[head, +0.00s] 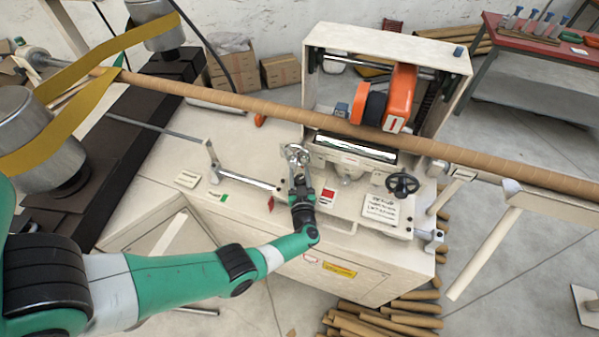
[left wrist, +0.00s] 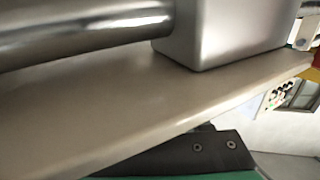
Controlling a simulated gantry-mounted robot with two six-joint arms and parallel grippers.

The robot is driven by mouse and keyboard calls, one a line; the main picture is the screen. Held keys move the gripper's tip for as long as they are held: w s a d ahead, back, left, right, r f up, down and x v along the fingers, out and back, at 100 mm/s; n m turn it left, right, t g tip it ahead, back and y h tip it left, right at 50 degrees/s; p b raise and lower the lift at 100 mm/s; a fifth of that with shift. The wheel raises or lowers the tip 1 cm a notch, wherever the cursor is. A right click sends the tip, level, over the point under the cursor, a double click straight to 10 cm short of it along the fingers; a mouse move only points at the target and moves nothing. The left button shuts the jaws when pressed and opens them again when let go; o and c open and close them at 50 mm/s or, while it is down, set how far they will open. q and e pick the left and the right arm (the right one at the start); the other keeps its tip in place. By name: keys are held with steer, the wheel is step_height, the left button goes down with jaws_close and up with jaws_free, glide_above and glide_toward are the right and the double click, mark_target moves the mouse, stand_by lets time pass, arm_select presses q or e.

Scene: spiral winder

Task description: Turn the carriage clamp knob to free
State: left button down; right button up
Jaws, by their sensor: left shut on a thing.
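My left gripper (head: 298,160) reaches up from the front of the beige winder (head: 340,258). Its fingers are at a small round silver piece (head: 297,151), which looks like the carriage clamp knob, in front of the carriage. The gripper is shut on it, and the fingers and wrist partly cover it. The knob's angle is too small to read. The left wrist view shows a shiny metal cylinder (left wrist: 75,30) and a grey block (left wrist: 225,30) over a beige ledge (left wrist: 110,105) close up; the fingertips and knob cannot be made out there. My right gripper is not in view.
A long brown tube (head: 250,103) crosses above the machine, behind my gripper. An orange unit (head: 401,92) stands in the carriage frame (head: 395,42). A black handwheel (head: 402,184) and a label plate (head: 381,207) are to the right. Brown tubes (head: 385,320) lie on the floor.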

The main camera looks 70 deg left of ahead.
arm_select(q)
steer(key=shift+c, duration=1.8)
jaws_free()
steer(key=shift+s+d+r+p, duration=0.15)
steer(key=shift+d+p, duration=0.15)
steer(key=shift+d, duration=0.25)
steer(key=p+v, duration=0.2)
steer(key=v, duration=0.8)
steer(key=shift+d+p, duration=0.25)
steer(key=shift+p, duration=0.1)
steer(key=shift+s, duration=0.15)
